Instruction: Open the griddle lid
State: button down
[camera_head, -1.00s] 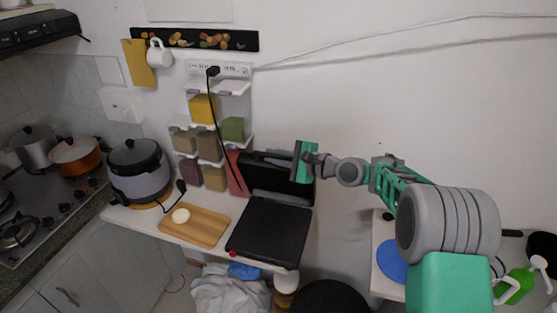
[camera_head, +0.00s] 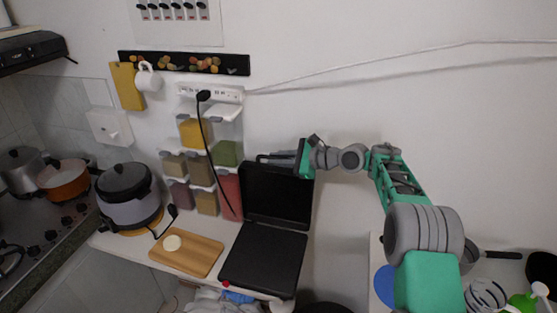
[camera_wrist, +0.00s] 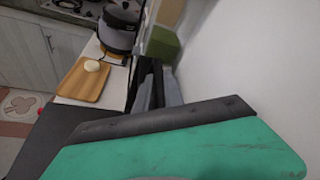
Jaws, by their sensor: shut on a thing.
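The black griddle stands on the white counter, its flat lower plate (camera_head: 262,258) facing up. Its lid (camera_head: 277,195) stands up at the back, raised steeply from the plate near the wall. My gripper (camera_head: 299,157) is at the lid's top right edge, shut on the lid's handle (camera_head: 275,157). In the wrist view, the green and dark gripper body (camera_wrist: 180,145) covers the lower part, and the lower plate (camera_wrist: 50,135) shows at the left. The fingertips' contact with the handle is mostly hidden.
A wooden board (camera_head: 187,252) with a pale round item (camera_head: 172,243) lies left of the griddle. A rice cooker (camera_head: 128,195) stands farther left. Spice dispensers (camera_head: 200,165) hang on the wall behind, with a black cable (camera_head: 207,140) hanging before them.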

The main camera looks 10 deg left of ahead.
jog(key=shift+f, duration=0.15)
jog(key=c, duration=1.5)
grip_release()
jog(key=shift+o, duration=0.2)
jog(key=b+v, duration=0.2)
jog(key=v, duration=0.5)
jog(key=shift+d, duration=0.2)
jog(key=shift+s+d, duration=0.1)
jog(key=shift+d, duration=0.05)
jog(key=shift+r, duration=0.2)
